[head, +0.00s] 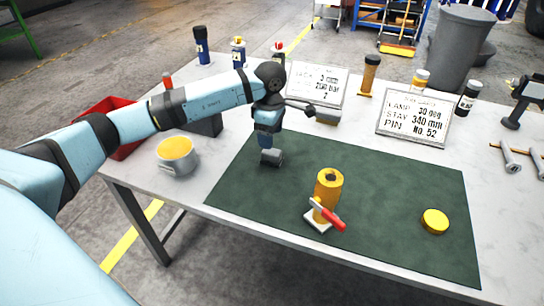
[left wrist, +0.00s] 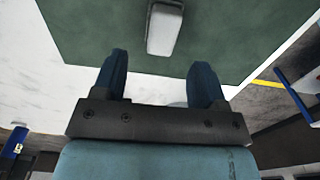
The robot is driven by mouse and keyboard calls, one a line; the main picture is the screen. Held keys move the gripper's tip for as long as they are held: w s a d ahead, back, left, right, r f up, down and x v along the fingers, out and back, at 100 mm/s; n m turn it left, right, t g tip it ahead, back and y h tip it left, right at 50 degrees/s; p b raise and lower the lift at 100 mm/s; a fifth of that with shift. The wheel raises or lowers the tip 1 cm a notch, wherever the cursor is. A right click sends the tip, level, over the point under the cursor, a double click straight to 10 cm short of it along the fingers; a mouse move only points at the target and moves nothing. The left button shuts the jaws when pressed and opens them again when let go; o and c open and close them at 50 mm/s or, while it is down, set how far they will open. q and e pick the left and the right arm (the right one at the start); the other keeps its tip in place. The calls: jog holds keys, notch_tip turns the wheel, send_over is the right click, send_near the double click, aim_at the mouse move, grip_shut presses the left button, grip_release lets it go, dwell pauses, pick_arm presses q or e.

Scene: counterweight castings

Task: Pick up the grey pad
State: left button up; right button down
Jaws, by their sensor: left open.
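The grey pad (head: 271,158) is a small light grey block on the green mat (head: 400,180), near the mat's left part. It also shows in the left wrist view (left wrist: 165,28), beyond the fingertips. My left gripper (head: 266,143) is just above the pad, pointing down. In the left wrist view its two dark blue fingers (left wrist: 163,68) are apart with nothing between them. Whether the fingertips touch the pad is hard to tell. My right gripper is not in view.
A yellow disc (head: 435,221) lies at the mat's right. A grey pot (head: 177,157) and red bin (head: 100,112) are left. Signs and bottles line the back.

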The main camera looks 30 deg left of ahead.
aim_at(272, 151)
pick_arm(q)
jog(key=f, duration=0.6)
jog(key=shift+s+d+f, duration=0.1)
jog(key=shift+d+f, duration=0.1)
jog(key=shift+f, duration=0.05)
jog(key=c, duration=1)
